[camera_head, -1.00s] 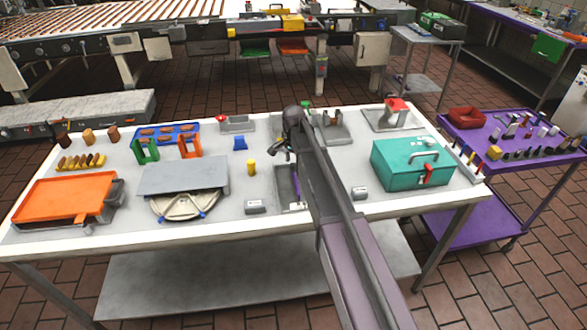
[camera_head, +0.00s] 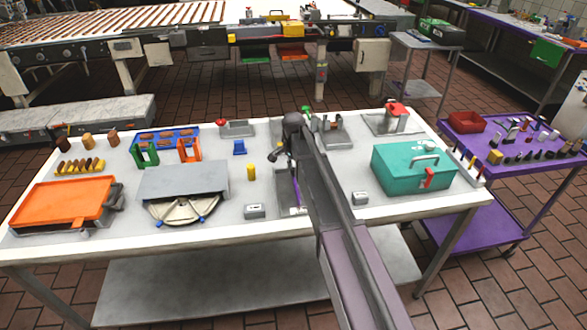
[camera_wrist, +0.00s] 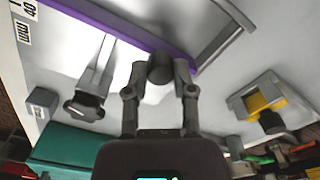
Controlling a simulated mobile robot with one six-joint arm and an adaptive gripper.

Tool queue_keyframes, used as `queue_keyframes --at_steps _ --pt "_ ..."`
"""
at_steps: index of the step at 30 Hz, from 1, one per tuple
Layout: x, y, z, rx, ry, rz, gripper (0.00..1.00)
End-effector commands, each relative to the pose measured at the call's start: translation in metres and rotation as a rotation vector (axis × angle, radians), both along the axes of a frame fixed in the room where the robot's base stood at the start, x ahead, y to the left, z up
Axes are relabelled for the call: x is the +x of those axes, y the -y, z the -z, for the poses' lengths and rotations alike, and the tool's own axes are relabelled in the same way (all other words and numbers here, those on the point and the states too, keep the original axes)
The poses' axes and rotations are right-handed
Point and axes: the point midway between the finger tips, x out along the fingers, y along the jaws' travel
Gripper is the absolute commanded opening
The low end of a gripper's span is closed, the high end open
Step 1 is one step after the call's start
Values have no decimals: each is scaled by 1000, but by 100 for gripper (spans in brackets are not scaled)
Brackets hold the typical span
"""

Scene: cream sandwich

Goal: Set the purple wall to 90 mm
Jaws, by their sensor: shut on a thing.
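The purple wall (camera_wrist: 118,25) is a long, thin purple strip running from the upper left toward the middle in the wrist view. A dark round knob (camera_wrist: 160,66) stands at its right part. My gripper (camera_wrist: 160,78) is shut on the knob, one finger on each side. In the head view, my gripper (camera_head: 279,156) is over a grey tray (camera_head: 282,190), and a short piece of purple (camera_head: 296,196) shows beside my arm. My arm hides much of the tray.
A teal box (camera_head: 412,168) stands right of my arm. A small grey block (camera_head: 255,211) and a yellow cylinder (camera_head: 251,172) stand to the left. In the wrist view, a grey clamp-like part (camera_wrist: 90,85) lies left of my gripper and a grey-yellow holder (camera_wrist: 262,98) right.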

Motion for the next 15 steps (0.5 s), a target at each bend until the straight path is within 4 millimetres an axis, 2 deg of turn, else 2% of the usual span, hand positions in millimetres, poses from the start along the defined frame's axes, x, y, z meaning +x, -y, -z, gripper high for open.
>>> queue_keyframes --at_steps 9,15 --pt "2 26 0 -1 -1 1 0" --pt "2 29 0 -1 -1 0 0"
